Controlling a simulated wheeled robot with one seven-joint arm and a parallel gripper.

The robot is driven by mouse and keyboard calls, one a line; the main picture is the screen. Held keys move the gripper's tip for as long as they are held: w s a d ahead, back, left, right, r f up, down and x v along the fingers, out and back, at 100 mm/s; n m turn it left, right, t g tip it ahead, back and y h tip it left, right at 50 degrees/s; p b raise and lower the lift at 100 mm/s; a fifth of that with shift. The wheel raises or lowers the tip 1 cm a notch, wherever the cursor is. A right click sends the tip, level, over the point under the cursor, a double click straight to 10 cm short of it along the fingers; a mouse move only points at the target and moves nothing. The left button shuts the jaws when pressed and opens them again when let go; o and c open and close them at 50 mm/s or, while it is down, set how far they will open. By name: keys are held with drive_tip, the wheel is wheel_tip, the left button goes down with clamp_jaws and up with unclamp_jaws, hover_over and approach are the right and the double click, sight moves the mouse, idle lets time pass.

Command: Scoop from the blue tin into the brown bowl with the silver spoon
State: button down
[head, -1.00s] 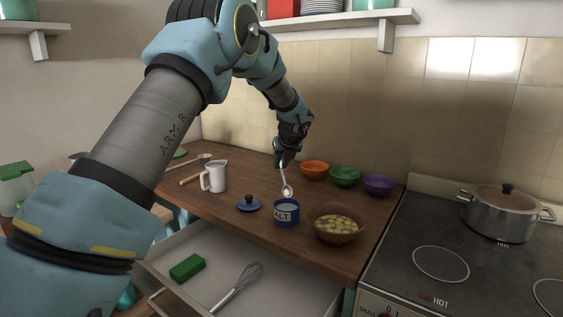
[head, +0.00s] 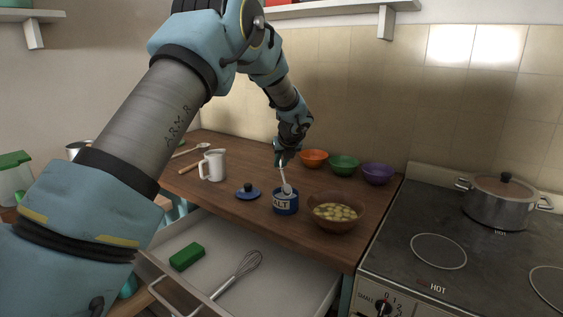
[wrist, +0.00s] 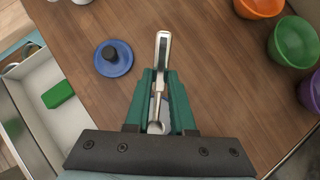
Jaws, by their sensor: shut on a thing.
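The silver spoon (head: 283,178) is held in my gripper (head: 283,157), which is shut on its handle. The spoon points down, and its bowl end is at the mouth of the blue tin (head: 285,206) marked as salt. I cannot tell how deep it is or whether it carries anything. The brown bowl (head: 336,226), with yellowish pieces in liquid, stands just right of the tin.
A blue lid (head: 248,192) lies left of the tin, near a white jug (head: 213,165). Orange (head: 314,158), green (head: 344,165) and purple (head: 377,174) bowls stand behind. An open drawer (head: 225,255) juts out below. A stove with a pot (head: 502,203) is right.

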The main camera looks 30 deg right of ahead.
drive_tip(key=shift+r, duration=0.85)
drive_tip(key=shift+w+r, duration=0.1)
drive_tip(key=shift+w, duration=0.15)
drive_tip(key=shift+w+f+g, duration=0.25)
drive_tip(key=shift+w+g, duration=0.35)
drive_tip(key=shift+g, duration=0.1)
drive_tip(key=shift+w+d+f+g+y, duration=0.2)
drive_tip(key=shift+w+g, duration=0.3)
drive_tip(key=shift+g, duration=0.35)
drive_tip(key=shift+w+d+f+g+y, duration=0.1)
drive_tip(key=shift+w+d+g+y, duration=0.15)
drive_tip(key=shift+w+g, duration=0.45)
drive_tip(key=shift+g, duration=0.45)
drive_tip(key=shift+a, duration=0.1)
drive_tip(key=shift+s, duration=0.1)
